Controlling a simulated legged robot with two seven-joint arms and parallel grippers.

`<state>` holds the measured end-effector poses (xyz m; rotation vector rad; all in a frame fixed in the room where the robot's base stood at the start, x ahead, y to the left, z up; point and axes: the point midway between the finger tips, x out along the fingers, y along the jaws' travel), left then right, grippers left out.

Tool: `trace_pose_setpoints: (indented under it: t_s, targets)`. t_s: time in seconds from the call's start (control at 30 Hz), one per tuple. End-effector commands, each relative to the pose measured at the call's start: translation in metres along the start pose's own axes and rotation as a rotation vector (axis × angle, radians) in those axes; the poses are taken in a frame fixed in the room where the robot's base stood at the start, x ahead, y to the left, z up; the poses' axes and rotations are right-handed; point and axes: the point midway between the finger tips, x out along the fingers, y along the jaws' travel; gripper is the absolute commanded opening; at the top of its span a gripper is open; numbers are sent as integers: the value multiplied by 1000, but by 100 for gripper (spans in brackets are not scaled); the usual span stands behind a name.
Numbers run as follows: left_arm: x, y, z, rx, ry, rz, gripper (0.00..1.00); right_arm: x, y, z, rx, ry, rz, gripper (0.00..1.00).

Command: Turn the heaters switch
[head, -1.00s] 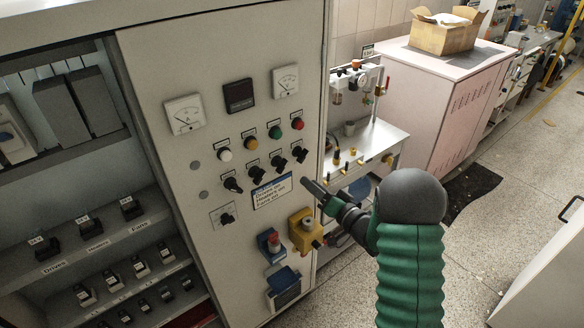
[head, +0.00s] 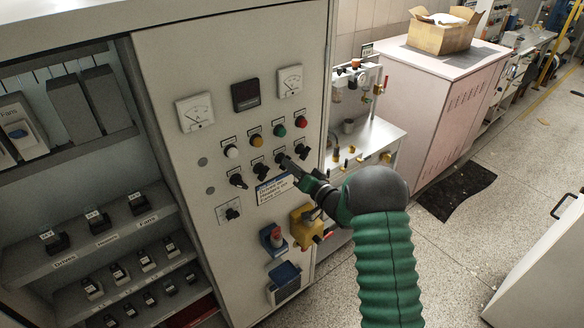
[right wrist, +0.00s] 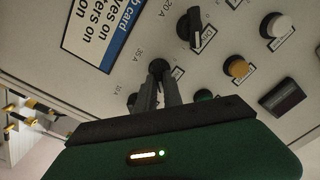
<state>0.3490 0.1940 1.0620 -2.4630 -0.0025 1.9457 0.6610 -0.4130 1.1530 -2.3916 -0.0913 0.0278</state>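The grey cabinet door (head: 160,80) carries a row of black rotary switches below coloured buttons. Their small labels are too blurred to tell which is the heaters switch. My right gripper (head: 287,163) reaches the third switch from the left (head: 280,157). In the right wrist view its two fingers (right wrist: 160,78) straddle a black knob (right wrist: 158,67). Whether they press on it cannot be told. Another black switch (right wrist: 190,27) stands clear beside it. A blue-headed notice (head: 272,190) sits just below the row, partly behind the gripper. My left gripper is not in view.
White, yellow, green and red buttons (head: 256,140) sit above the switches. Open shelves (head: 60,260) with labelled black switches are at left.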

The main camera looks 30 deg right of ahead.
Motion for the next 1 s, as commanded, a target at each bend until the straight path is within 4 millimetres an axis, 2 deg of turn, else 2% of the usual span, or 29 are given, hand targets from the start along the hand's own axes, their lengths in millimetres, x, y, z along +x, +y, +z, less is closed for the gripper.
trace_pose_setpoints:
  t_s: [0.57,0.77,1.0]
  targets:
    - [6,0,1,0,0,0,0,-2,5,7,-33,-13,1,0]
    - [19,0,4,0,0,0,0,-2,7,10,-135,-15,1,0]
    - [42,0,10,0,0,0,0,-2,9,12,-337,-18,1,0]
